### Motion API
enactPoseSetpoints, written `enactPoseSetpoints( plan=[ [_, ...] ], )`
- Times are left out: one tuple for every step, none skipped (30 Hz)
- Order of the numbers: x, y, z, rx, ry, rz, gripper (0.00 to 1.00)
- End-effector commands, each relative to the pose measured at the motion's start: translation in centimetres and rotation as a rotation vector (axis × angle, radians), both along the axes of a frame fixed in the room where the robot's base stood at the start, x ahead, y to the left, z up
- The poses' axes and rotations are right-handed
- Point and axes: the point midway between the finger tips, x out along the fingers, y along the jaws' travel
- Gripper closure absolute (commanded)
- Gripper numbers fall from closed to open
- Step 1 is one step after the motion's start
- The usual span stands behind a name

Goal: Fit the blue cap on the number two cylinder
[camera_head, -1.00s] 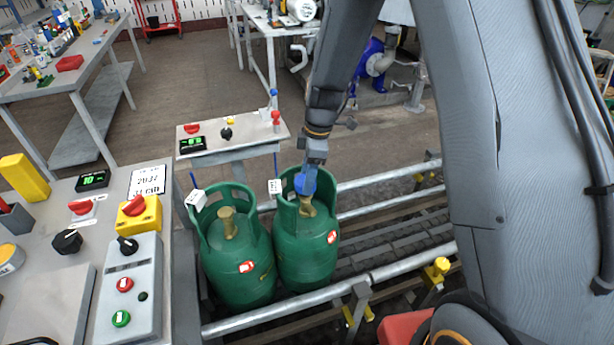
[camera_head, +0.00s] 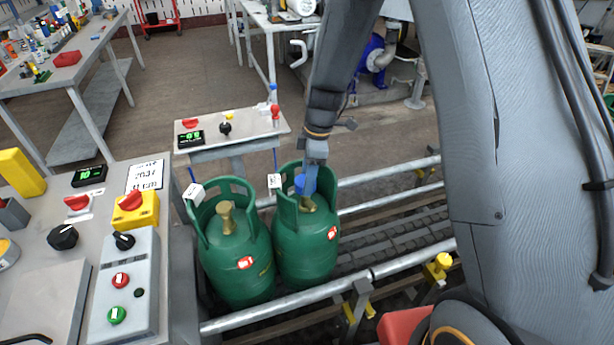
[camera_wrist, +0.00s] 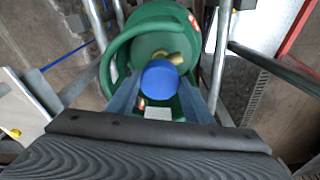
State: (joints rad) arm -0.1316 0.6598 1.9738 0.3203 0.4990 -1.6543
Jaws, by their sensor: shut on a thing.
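Two green gas cylinders stand side by side on the conveyor: the left cylinder (camera_head: 240,265) and the right cylinder (camera_head: 305,250). Each has a brass valve and a handle collar with a white tag; I cannot read the tag numbers. My gripper (camera_head: 306,188) is over the right cylinder, inside its collar. It is shut on the blue cap (camera_head: 299,184), which is beside the brass valve. In the wrist view the blue cap (camera_wrist: 160,78) sits between the two fingers, in front of the brass valve (camera_wrist: 177,58) and partly over it. I cannot tell whether they touch.
Conveyor rails (camera_head: 390,265) run beside the cylinders, with a yellow-knobbed clamp (camera_head: 437,267) at the front. A control panel (camera_head: 125,290) stands at the left, and a small white console table (camera_head: 235,128) stands behind the cylinders. The conveyor right of the cylinders is clear.

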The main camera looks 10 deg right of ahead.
Motion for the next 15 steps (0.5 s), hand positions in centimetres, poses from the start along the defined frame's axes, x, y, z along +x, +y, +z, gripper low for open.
enactPoseSetpoints(
  plan=[
    [0.0, 0.0, -0.2, 0.0, 0.0, 0.0, 0.75],
    [0.0, 0.0, -0.3, 0.0, 0.0, 0.0, 0.75],
    [0.0, 0.0, -0.3, 0.0, 0.0, 0.0, 0.75],
    [0.0, 0.0, -0.4, 0.0, 0.0, 0.0, 0.75],
    [0.0, 0.0, -0.5, 0.0, 0.0, 0.0, 0.75],
    [0.0, 0.0, -0.6, 0.0, 0.0, 0.0, 0.75],
    [0.0, 0.0, -0.6, 0.0, 0.0, 0.0, 0.75],
    [0.0, 0.0, -0.7, 0.0, 0.0, 0.0, 0.75],
    [0.0, 0.0, -0.8, 0.0, 0.0, 0.0, 0.75],
    [0.0, 0.0, -0.9, 0.0, 0.0, 0.0, 0.75],
    [0.0, 0.0, -0.9, 0.0, 0.0, 0.0, 0.75],
    [0.0, 0.0, -1.0, 0.0, 0.0, 0.0, 0.75],
    [0.0, 0.0, -1.1, 0.0, 0.001, 0.0, 0.75],
    [0.0, 0.0, -1.2, 0.0, 0.0, 0.0, 0.75],
    [0.0, 0.0, -1.2, 0.0, 0.001, 0.0, 0.75]
  ],
)
